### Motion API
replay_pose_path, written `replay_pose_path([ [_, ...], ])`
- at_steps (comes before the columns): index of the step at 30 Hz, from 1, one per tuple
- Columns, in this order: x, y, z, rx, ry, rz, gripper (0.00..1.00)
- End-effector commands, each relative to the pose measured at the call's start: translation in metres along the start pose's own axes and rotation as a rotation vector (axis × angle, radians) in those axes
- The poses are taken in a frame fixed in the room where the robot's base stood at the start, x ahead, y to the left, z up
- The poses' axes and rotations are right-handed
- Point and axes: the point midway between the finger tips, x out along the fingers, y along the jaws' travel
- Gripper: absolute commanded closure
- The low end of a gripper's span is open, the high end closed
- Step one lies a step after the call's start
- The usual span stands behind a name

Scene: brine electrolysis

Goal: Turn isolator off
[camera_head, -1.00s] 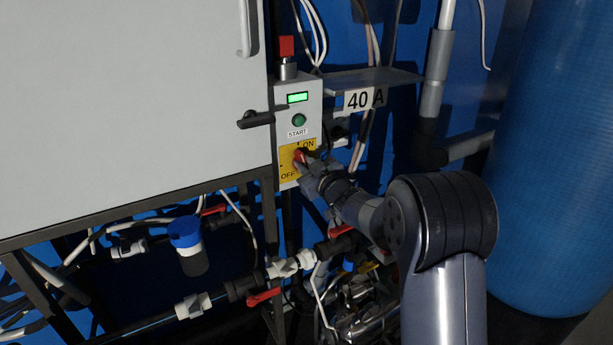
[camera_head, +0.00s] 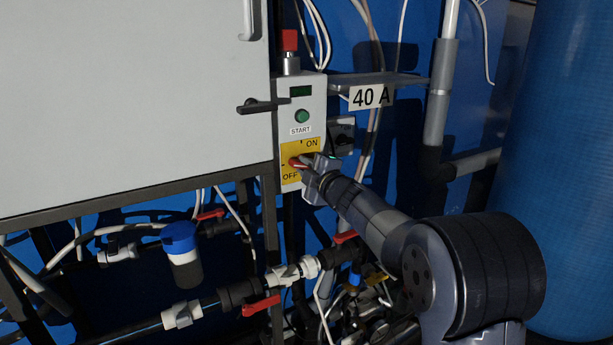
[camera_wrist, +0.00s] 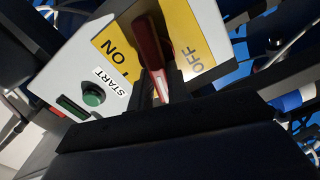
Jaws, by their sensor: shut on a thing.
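The isolator is a red handle (camera_head: 298,162) on a yellow plate (camera_head: 289,152) marked ON at upper right and OFF at lower left. It sits low on a grey control box (camera_head: 283,107). The handle lies close to level in the head view. My gripper (camera_head: 307,164) reaches it from the right and is shut on it. In the wrist view the red handle (camera_wrist: 150,42) runs into my gripper's jaws (camera_wrist: 161,86), between the ON and OFF words. The box's small display (camera_head: 301,91) is dark. The jaws partly hide the handle.
A green START button (camera_head: 302,116) and a red-topped knob (camera_head: 290,42) are on the box above. A black cabinet latch (camera_head: 262,106) juts out at left. Pipes with red valve levers (camera_head: 261,306) run below. A large blue tank (camera_head: 560,170) stands at right.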

Motion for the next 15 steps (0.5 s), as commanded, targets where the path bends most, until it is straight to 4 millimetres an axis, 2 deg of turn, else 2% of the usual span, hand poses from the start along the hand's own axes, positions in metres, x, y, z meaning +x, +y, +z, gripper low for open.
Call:
replay_pose_path([
  [6, 0.0, -0.0055, 0.001, -0.156, 0.0, -0.001, 1.0],
  [15, 0.0001, -0.0061, 0.0009, -0.282, 0.001, -0.002, 1.0],
])
